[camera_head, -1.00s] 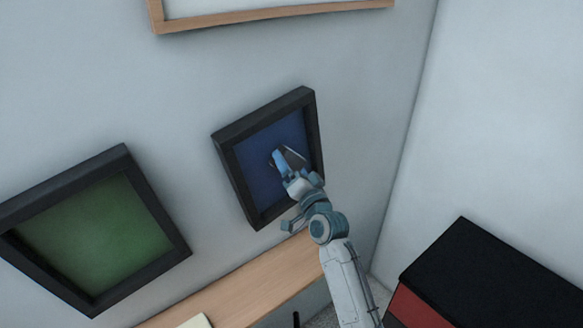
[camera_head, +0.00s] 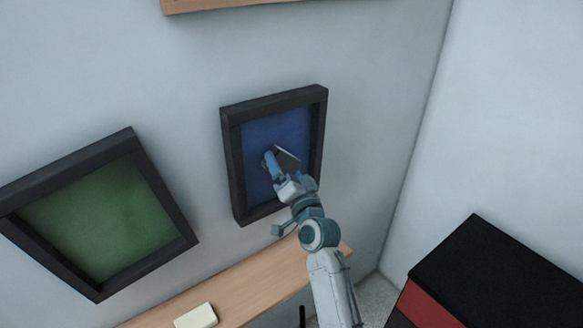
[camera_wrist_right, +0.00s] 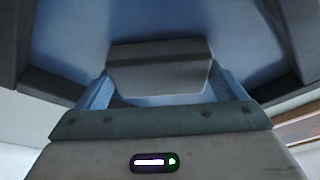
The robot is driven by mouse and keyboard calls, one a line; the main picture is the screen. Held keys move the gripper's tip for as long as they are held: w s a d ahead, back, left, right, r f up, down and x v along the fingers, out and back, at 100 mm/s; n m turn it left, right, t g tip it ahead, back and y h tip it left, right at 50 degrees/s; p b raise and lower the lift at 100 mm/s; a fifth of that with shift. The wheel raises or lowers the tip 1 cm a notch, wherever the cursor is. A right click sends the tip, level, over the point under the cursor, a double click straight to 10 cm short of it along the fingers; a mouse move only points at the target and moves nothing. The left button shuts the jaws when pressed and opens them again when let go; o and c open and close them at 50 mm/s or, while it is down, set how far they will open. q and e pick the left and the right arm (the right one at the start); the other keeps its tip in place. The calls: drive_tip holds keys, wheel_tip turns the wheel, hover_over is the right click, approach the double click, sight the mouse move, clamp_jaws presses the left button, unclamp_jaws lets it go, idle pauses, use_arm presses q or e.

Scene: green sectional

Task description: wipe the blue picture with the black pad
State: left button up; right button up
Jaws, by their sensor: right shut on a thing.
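The blue picture (camera_head: 270,130) hangs on the wall in a thick black frame and also fills the upper part of the right wrist view (camera_wrist_right: 75,30). My right gripper (camera_head: 278,165) is in front of the middle of the picture, inside the frame's outline. It is shut on the black pad (camera_head: 287,158), which looks dark grey between the blue fingers in the right wrist view (camera_wrist_right: 160,68). The pad is at or very near the picture's surface; I cannot tell whether it touches. My left gripper is not in view.
A green picture (camera_head: 100,220) in a black frame hangs to the left. A wooden shelf or tabletop (camera_head: 250,285) below bears a cream block (camera_head: 196,317). A black and red cabinet (camera_head: 500,270) stands at the right. A wood-framed picture (camera_head: 200,4) is above.

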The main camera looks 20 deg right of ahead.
sight(295, 161)
drive_tip(key=a, duration=0.2)
drive_tip(key=shift+s+a+b, duration=0.35)
drive_tip(key=shift+a, duration=0.05)
drive_tip(key=shift+w+d+r+p, duration=0.15)
drive_tip(key=shift+d+p, duration=0.1)
drive_tip(key=shift+d, duration=0.2)
drive_tip(key=shift+d+r+p, duration=0.1)
drive_tip(key=shift+d+p, duration=0.1)
drive_tip(key=shift+d, duration=0.2)
drive_tip(key=shift+w+d+f+p, duration=0.15)
drive_tip(key=shift+w+d, duration=0.1)
drive_tip(key=shift+d, duration=0.35)
drive_tip(key=shift+w+d+r+p, duration=0.1)
drive_tip(key=shift+w+d+p, duration=0.1)
drive_tip(key=shift+d, duration=0.4)
drive_tip(key=shift+w+d, duration=0.3)
drive_tip(key=shift+d, duration=0.5)
drive_tip(key=shift+w+d+p, duration=0.2)
drive_tip(key=shift+d, duration=0.35)
drive_tip(key=shift+w+d+p, duration=0.15)
drive_tip(key=shift+d+p, duration=0.05)
drive_tip(key=shift+d, duration=0.35)
drive_tip(key=shift+a, duration=0.1)
drive_tip(key=s+d+p, duration=0.1)
drive_tip(key=s+d, duration=0.1)
drive_tip(key=s, duration=0.3)
drive_tip(key=shift+s+p, duration=0.4)
